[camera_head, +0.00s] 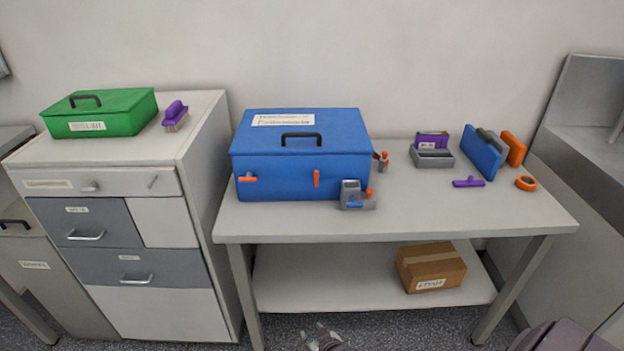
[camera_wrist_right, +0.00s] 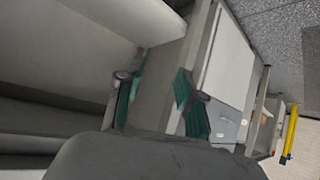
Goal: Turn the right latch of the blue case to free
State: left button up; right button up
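The blue case (camera_head: 301,160) stands closed on the table, with a black handle (camera_head: 301,138) on its lid. Its right latch (camera_head: 316,178) is orange and stands upright on the front face. The left latch (camera_head: 248,179) is orange and lies level. My right gripper (camera_head: 315,335) shows at the bottom edge of the head view, low in front of the table and well apart from the case. In the right wrist view its two teal-lined fingers (camera_wrist_right: 158,102) are spread with nothing held between them. My left gripper is in neither view.
A grey bin (camera_head: 432,160), a purple tool (camera_head: 468,182) and orange tape (camera_head: 526,183) lie farther right. The table front between is clear. A carton (camera_head: 431,268) sits below.

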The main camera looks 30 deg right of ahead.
jog(key=w+d+r+m+t+h, duration=0.1)
jog(key=w+d+r+t, duration=0.2)
jog(key=r, duration=0.5)
jog(key=w+d+r+m+t+h, duration=0.1)
jog(key=w+d+r, duration=0.1)
jog(key=w+r, duration=0.5)
jog(key=m+t+h, duration=0.1)
jog(key=t+h, duration=0.2)
send_near(317, 177)
jog(key=x, duration=0.9)
jog(key=shift+w+r, duration=0.1)
jog(key=shift+w, duration=0.15)
jog(key=shift+c, duration=0.3)
grip_shut()
